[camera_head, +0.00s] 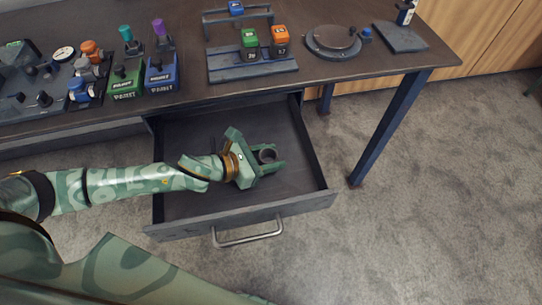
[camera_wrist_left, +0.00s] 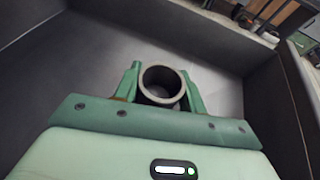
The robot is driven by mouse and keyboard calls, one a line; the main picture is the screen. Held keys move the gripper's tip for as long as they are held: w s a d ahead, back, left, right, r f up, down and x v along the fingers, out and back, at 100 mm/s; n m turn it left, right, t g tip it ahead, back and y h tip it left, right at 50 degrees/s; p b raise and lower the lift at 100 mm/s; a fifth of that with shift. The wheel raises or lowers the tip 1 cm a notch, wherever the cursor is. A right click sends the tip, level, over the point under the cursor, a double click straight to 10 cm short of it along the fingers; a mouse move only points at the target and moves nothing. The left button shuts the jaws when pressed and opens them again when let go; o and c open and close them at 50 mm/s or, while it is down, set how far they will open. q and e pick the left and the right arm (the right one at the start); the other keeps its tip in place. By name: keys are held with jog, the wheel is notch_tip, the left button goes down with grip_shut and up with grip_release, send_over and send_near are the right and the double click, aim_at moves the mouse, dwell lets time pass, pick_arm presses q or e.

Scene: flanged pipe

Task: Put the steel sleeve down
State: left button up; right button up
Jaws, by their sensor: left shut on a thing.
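The steel sleeve (camera_head: 267,155) is a short grey hollow ring, seen between my left gripper's fingers inside the open drawer. In the left wrist view the sleeve (camera_wrist_left: 162,85) shows its round open end, with a green finger on each side. My left gripper (camera_head: 270,160) is shut on the sleeve, low within the drawer walls. I cannot tell whether the sleeve touches the drawer floor. The open drawer (camera_head: 190,204) has a dark, otherwise bare floor; it also shows in the left wrist view (camera_wrist_left: 75,62). My right gripper is not in view.
The drawer's front wall and handle (camera_head: 249,238) face the carpet. The table (camera_head: 190,28) above carries green and blue boxes (camera_head: 127,82), a rack with green and orange blocks (camera_head: 253,70), and a round grey plate (camera_head: 332,42). The drawer floor around the gripper is free.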

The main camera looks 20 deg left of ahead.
pick_arm(q)
jog(key=shift+s, duration=0.1)
jog(key=o, duration=1.1)
jog(key=shift+r, duration=0.2)
jog(key=p+v, duration=0.3)
jog(key=v, duration=0.9)
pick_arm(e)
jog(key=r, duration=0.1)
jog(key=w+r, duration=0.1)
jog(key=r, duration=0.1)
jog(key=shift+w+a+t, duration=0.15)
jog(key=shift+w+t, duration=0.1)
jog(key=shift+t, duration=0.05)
